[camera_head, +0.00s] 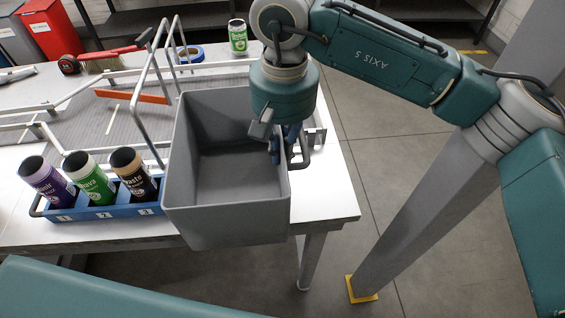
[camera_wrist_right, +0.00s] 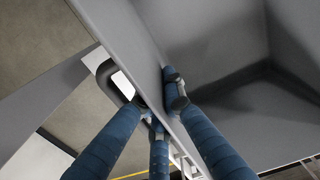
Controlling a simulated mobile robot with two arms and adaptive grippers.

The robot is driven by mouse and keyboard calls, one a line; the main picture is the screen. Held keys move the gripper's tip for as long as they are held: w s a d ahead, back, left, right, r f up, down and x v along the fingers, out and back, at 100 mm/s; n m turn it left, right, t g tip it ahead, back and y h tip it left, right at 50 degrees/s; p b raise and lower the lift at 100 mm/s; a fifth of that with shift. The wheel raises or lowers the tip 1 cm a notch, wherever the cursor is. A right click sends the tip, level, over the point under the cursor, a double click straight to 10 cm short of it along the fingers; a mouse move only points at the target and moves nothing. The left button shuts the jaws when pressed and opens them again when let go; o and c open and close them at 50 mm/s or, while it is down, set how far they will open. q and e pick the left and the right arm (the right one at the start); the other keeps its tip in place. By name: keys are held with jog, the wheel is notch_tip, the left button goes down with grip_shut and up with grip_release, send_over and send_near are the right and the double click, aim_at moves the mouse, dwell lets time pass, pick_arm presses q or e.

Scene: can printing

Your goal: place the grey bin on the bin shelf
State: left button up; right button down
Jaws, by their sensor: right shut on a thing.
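The grey bin (camera_head: 225,215) is empty and open at the top, at the front right part of the white table in the head view. It reaches past the table's front edge; I cannot tell whether it touches the tabletop. My right gripper (camera_head: 280,150) is shut on the bin's right wall, near its handle. In the right wrist view my blue fingers (camera_wrist_right: 160,100) straddle the bin wall (camera_wrist_right: 130,50), beside the handle (camera_wrist_right: 112,78). My left gripper is not in view. I cannot identify the bin shelf for certain.
A blue numbered rack (camera_head: 100,212) with three tilted cans stands left of the bin. A wire frame (camera_head: 145,95), a green can (camera_head: 238,38), blue tape (camera_head: 190,55) and a red bin (camera_head: 50,30) are behind. Dark shelving (camera_head: 160,18) stands at the back. Floor right of the table is partly clear.

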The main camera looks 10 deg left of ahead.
jog(key=shift+f, duration=2.65)
jog(key=c, duration=1.9)
grip_release()
jog(key=shift+p, duration=0.35)
jog(key=shift+r, duration=0.15)
